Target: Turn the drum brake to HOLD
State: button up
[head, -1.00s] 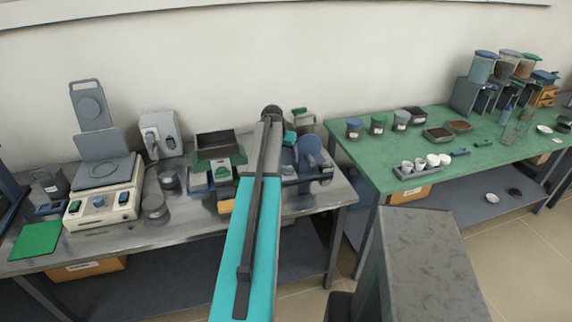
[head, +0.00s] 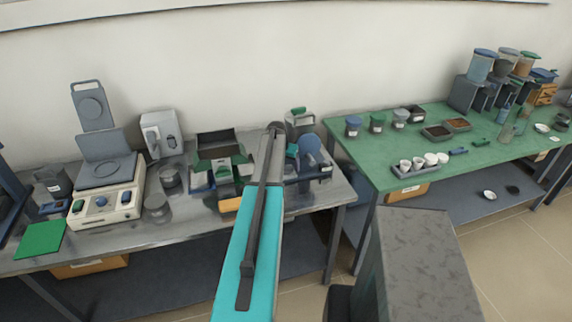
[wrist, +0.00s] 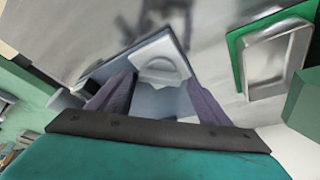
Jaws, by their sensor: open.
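My gripper (wrist: 160,80) shows in the wrist view with its two dark purple fingers apart, nothing between them clearly held. Between and just beyond the fingertips lies a pale grey block (wrist: 158,66) with a rounded raised part; I cannot tell whether they touch. I cannot tell for sure whether this is the drum brake, and no HOLD marking is readable. In the head view my arm reaches over the steel table to a device with a blue disc (head: 309,147). My arm hides part of that area, and the fingers are not clear there.
A metal dish on a green base (wrist: 275,58) is close on the right in the wrist view. In the head view a dark hopper-like tray (head: 216,140) stands left of my arm. A balance-like cream unit (head: 105,205) is further left. The green table (head: 375,165) stands to the right.

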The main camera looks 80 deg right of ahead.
jog(key=c, duration=1)
jog(key=shift+c, duration=0.2)
